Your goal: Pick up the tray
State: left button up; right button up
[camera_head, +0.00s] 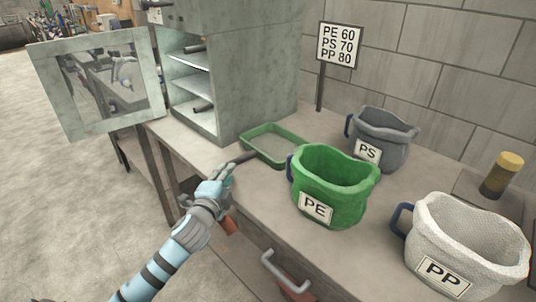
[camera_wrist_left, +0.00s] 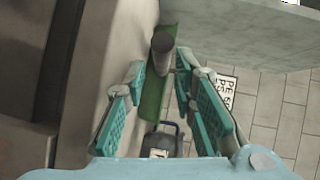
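The tray (camera_head: 276,143) lies on the bench in front of the grey oven, a shallow green-rimmed tray with a pale bottom. Its dark handle (camera_head: 241,159) points toward my left gripper (camera_head: 227,176). In the left wrist view the handle's round grey end (camera_wrist_left: 163,44) stands between the spread teal fingers of the left gripper (camera_wrist_left: 160,78), with the green tray edge (camera_wrist_left: 152,97) behind it. The fingers are open, and a gap shows on the left side of the handle. Whether the right finger touches it I cannot tell. My right gripper is not in view.
The oven (camera_head: 240,70) stands behind the tray with its door (camera_head: 100,85) swung open to the left. The green PE bucket (camera_head: 335,185) is close to the tray's right. PS (camera_head: 385,140) and PP (camera_head: 465,245) buckets stand farther right. A sign (camera_head: 339,45) stands behind.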

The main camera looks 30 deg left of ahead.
pick_arm(q)
jog(key=b+x, duration=0.1)
jog(key=x, duration=0.4)
jog(key=shift+w+a+b, duration=0.15)
jog(key=shift+b, duration=0.15)
jog(key=shift+r, duration=0.15)
jog(key=c, duration=0.6)
